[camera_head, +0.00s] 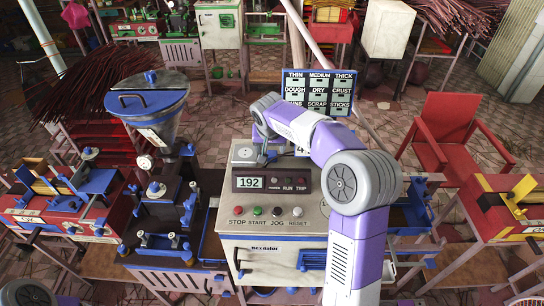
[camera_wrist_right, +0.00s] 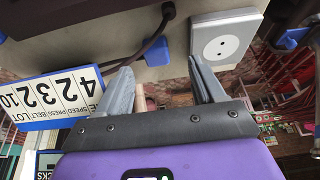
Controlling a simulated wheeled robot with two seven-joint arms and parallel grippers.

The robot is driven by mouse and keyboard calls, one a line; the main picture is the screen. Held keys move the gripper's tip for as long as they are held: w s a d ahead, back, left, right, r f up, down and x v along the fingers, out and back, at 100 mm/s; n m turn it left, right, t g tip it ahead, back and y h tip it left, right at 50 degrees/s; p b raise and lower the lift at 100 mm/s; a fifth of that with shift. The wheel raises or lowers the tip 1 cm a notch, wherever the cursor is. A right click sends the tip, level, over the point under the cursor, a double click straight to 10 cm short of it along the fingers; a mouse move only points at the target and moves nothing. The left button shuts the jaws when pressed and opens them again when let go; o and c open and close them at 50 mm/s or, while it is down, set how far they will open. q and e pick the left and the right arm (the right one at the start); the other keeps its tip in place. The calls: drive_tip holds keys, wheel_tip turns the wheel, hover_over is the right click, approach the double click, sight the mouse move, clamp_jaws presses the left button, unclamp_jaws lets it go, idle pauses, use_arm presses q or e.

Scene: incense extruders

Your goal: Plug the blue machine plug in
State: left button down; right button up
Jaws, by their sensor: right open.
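My right gripper (camera_wrist_right: 163,85) is open in the right wrist view, its two grey fingers apart. A pinkish-tan strip shows between them; I cannot tell what it is. A dark cord (camera_wrist_right: 150,42) hangs from a grommet on the pale cabinet and passes behind the left finger. A blue piece (camera_wrist_right: 153,50) sits beside the cord. A white socket plate with two holes (camera_wrist_right: 222,46) is just beyond the right finger. In the head view a grey plate (camera_head: 244,152) lies on the control cabinet (camera_head: 270,220). I cannot clearly make out the plug. My left gripper is not in view.
A number card (camera_wrist_right: 48,100) is upside down at the left of the wrist view. In the head view a blue-lidded hopper (camera_head: 147,97) stands left of the cabinet. A sign board (camera_head: 318,88) stands behind it and a red chair (camera_head: 440,140) at the right.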

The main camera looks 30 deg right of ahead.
sight(272, 154)
drive_tip(key=shift+f, duration=0.1)
drive_tip(key=x, duration=0.5)
drive_tip(key=shift+d+f, duration=0.1)
drive_tip(key=shift+d, duration=0.2)
drive_tip(key=shift+c, duration=0.5)
drive_tip(key=c, duration=1)
drive_tip(key=shift+c, duration=0.2)
wheel_tip(272, 154, up, 10)
drive_tip(key=p, duration=0.1)
